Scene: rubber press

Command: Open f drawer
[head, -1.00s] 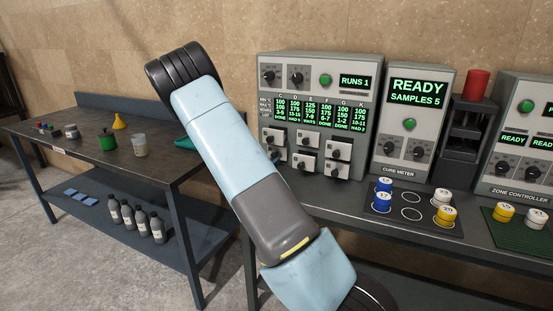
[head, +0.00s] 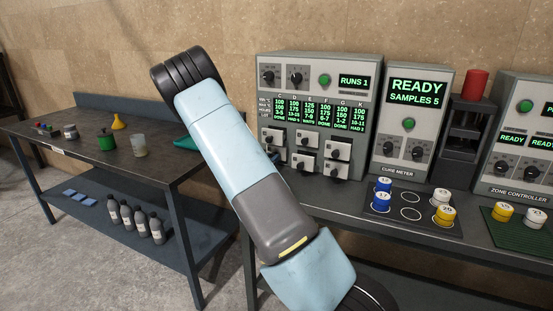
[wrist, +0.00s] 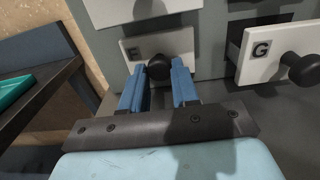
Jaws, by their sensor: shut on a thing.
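The F drawer (wrist: 181,45) has a white front with a dark F label and a round black knob (wrist: 158,67), in the wrist view. My gripper (wrist: 158,80) has its two blue fingers at either side of this knob and is shut on it. How far the drawer stands out from the cabinet is hard to tell.
The G drawer (wrist: 258,55), with its own black knob (wrist: 303,69), is close to the right of my gripper. A cure meter (head: 428,72) stands right of the cabinet. Numbered sample pots (head: 381,203) sit on the bench. A side table (head: 60,140) is at left.

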